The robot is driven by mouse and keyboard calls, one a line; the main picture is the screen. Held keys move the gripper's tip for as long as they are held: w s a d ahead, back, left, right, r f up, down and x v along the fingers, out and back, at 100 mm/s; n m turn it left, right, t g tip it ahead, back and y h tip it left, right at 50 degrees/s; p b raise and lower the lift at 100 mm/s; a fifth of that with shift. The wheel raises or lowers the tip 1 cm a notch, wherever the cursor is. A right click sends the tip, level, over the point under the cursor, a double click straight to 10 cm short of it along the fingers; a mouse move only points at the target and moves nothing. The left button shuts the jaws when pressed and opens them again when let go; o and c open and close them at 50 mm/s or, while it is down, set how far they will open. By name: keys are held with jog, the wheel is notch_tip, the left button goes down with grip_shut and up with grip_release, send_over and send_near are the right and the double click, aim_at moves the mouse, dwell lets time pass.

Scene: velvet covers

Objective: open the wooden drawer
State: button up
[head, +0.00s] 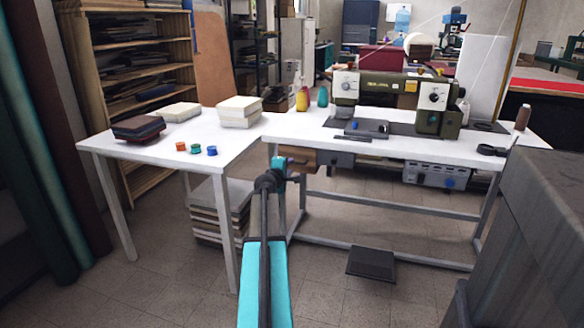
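The wooden drawer (305,155) is a small brown box under the left part of the sewing table's top. Only part of its wooden face shows, and I cannot see a handle or whether it is pulled out at all. My arm reaches forward from the bottom middle of the head view. My gripper (291,171) is at its far end, in front of the drawer's left lower side in the picture. It is small and partly hidden by my own wrist. I cannot tell whether its fingers are open or touch the drawer.
The white sewing table (290,127) bears a green sewing machine (385,90). A grey control box (437,176) hangs beneath it. A white side table (225,140) stands left, with stacked books (225,200) under it. A dark pedal (371,263) lies low in front.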

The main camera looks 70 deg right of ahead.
aim_at(294, 163)
jog(key=shift+b+x, duration=0.45)
jog(key=shift+x, duration=2.4)
grip_shut()
